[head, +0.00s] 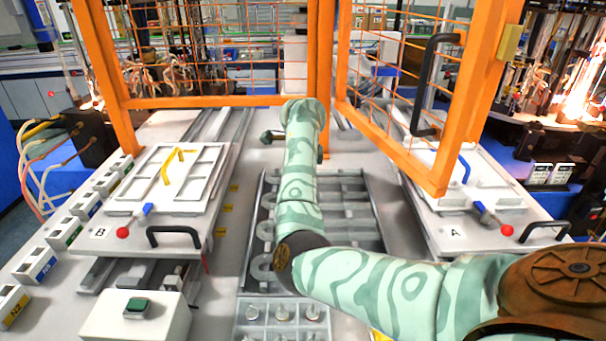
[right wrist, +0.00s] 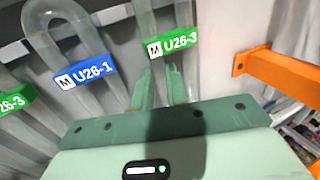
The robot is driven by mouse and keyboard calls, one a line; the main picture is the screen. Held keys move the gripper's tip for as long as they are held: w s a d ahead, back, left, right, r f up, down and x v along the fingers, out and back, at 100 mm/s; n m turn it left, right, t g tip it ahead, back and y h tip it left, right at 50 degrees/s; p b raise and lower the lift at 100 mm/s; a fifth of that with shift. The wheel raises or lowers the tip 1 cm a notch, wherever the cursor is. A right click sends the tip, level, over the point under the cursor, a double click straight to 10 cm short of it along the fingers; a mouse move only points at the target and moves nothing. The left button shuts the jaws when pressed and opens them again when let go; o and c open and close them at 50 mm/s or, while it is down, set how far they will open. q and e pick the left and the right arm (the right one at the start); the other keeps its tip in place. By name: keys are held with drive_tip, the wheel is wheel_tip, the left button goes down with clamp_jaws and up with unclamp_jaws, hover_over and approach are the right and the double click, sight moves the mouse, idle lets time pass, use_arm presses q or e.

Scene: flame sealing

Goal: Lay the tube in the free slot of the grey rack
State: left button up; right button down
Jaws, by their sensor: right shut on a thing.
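In the right wrist view my right gripper (right wrist: 160,82) is shut on a clear glass tube with a green U26-3 label (right wrist: 173,46). The fingers close just below the label. The tube's far end runs out of the top of that view. In the head view my right arm crosses the middle, and its gripper and the held tube are hidden. The grey rack (head: 256,205) lies flat in the middle, partly covered by my arm. I cannot tell which slot is free. My left gripper is not in view.
A U-shaped tube with a blue U26-1 label (right wrist: 85,74) and another green label (right wrist: 14,101) lie to the left in the wrist view. Orange guard frames (head: 222,101) stand behind, with an open orange door (head: 400,158) at right. Stations B (head: 99,232) and A (head: 456,233) flank the rack.

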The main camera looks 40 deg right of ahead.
drive_tip(key=shift+f, duration=0.1)
drive_tip(key=c, duration=1.3)
unclamp_jaws()
drive_tip(key=p+v, duration=0.7)
drive_tip(key=v, duration=0.9)
drive_tip(key=shift+p, duration=0.35)
drive_tip(key=shift+r, duration=0.2)
